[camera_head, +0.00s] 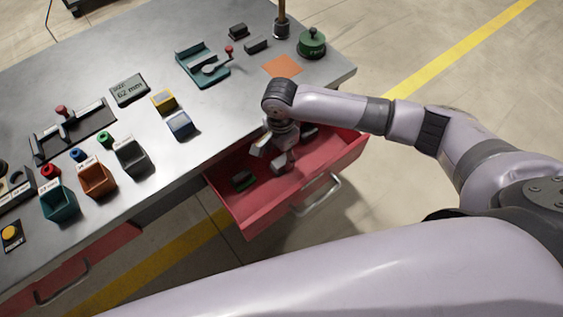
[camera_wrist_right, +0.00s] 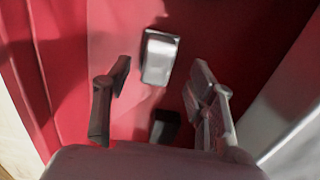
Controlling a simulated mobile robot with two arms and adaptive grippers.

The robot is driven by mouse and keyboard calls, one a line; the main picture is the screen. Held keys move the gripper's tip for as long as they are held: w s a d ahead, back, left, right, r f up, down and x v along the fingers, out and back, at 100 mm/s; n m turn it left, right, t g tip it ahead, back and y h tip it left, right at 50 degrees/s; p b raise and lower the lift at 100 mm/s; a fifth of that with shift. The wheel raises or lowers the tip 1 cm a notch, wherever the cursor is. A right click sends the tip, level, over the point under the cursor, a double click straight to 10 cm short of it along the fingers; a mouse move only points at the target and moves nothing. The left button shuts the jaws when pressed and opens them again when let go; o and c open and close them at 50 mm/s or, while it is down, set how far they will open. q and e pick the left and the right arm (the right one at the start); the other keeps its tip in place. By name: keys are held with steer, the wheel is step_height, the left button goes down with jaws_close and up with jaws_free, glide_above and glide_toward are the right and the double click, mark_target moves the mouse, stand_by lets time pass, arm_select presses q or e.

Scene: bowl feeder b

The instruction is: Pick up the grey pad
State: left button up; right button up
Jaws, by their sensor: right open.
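A light grey block, which looks like the grey pad (camera_wrist_right: 160,57), lies on the red floor of the open drawer (camera_head: 250,216). My right gripper (camera_head: 271,158) reaches down into the drawer. In the right wrist view its two fingers (camera_wrist_right: 160,70) are apart, with the grey pad between and just beyond the fingertips and touching neither. I cannot make out the pad for certain in the head view, where the gripper covers that area. My left gripper is not in view.
A dark block (camera_wrist_right: 165,126) lies near the pad. A dark-and-green piece (camera_head: 243,180) and another dark block (camera_head: 309,133) are in the drawer. The drawer walls stand close around the gripper. The grey workbench (camera_head: 225,115) holds bins, fixtures and a green knobbed part (camera_head: 311,45).

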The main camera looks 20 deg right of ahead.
mark_target(282, 160)
step_height(282, 160, down, 4)
steer(key=shift+s+d+f, duration=0.1)
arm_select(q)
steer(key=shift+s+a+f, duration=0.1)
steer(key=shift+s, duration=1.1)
arm_select(e)
steer(key=shift+c, duration=0.3)
steer(key=c, duration=0.5)
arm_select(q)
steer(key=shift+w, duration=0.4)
arm_select(e)
jaws_close()
